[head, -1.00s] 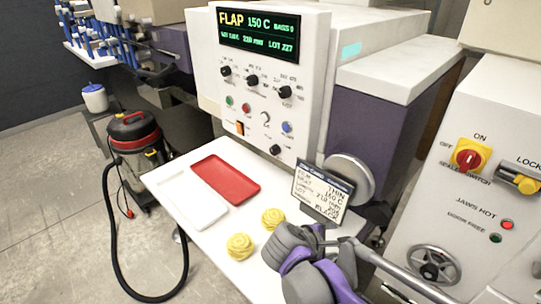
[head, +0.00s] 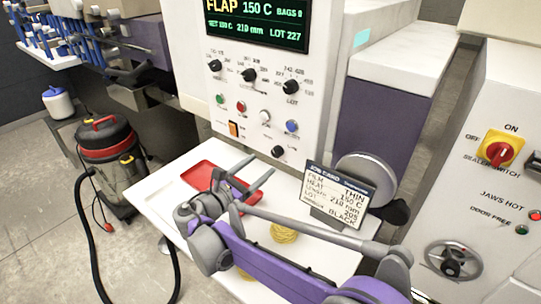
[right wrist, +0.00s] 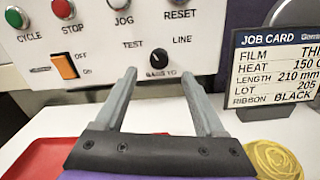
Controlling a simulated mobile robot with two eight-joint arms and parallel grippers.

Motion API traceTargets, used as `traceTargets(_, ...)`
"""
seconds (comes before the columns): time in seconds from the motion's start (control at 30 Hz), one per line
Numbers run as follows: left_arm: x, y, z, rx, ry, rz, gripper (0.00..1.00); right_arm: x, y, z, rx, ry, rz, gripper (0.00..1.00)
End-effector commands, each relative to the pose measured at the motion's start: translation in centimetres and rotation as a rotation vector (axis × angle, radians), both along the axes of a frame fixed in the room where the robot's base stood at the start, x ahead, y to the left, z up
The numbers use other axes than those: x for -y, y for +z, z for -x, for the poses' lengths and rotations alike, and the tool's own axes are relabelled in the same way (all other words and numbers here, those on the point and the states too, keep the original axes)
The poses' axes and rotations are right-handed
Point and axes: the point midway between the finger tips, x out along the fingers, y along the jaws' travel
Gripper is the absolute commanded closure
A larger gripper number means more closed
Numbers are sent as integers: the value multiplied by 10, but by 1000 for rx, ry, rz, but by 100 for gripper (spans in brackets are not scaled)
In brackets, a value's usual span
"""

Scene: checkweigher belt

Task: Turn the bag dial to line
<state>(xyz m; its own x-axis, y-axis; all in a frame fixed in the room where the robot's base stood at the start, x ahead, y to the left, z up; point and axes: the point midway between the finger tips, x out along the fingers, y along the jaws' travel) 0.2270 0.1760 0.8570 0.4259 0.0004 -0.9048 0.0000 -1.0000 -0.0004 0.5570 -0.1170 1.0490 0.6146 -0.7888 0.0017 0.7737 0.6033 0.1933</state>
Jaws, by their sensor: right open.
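The bag dial is a small black knob (head: 277,151) low on the white control panel. In the right wrist view the knob (right wrist: 158,59) sits between the words TEST, upper left, and LINE, upper right. Its lower label is partly legible. I cannot tell for sure which word its pointer faces. My right gripper (head: 262,165) is open and empty, its fingers pointing at the panel below and left of the dial in the head view. In the right wrist view its fingertips (right wrist: 158,74) stand either side of the knob, apparently short of it. My left gripper is not in view.
A job card (head: 339,188) stands right of the dial. An orange switch (right wrist: 65,65) and several buttons and knobs surround it. The white shelf (head: 160,180) below holds a red tray (head: 203,176) and yellow rolls (head: 284,233). A vacuum cleaner (head: 107,150) stands at left.

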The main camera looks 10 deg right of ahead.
Motion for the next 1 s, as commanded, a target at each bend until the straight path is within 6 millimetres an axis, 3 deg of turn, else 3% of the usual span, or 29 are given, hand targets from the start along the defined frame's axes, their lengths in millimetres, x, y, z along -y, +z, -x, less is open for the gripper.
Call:
traceTargets(0.3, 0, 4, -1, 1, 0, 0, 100, 43, 0, -33, 1, -2, -1, 28)
traceTargets(0.73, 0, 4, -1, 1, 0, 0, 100, 52, 0, -40, 0, 0, -3, 28)
traceTargets(0.77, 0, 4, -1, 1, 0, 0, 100, 52, 0, -40, 0, 0, -3, 30)
traceTargets(1.0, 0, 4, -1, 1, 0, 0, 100, 52, 0, -40, 0, 0, -3, 73)
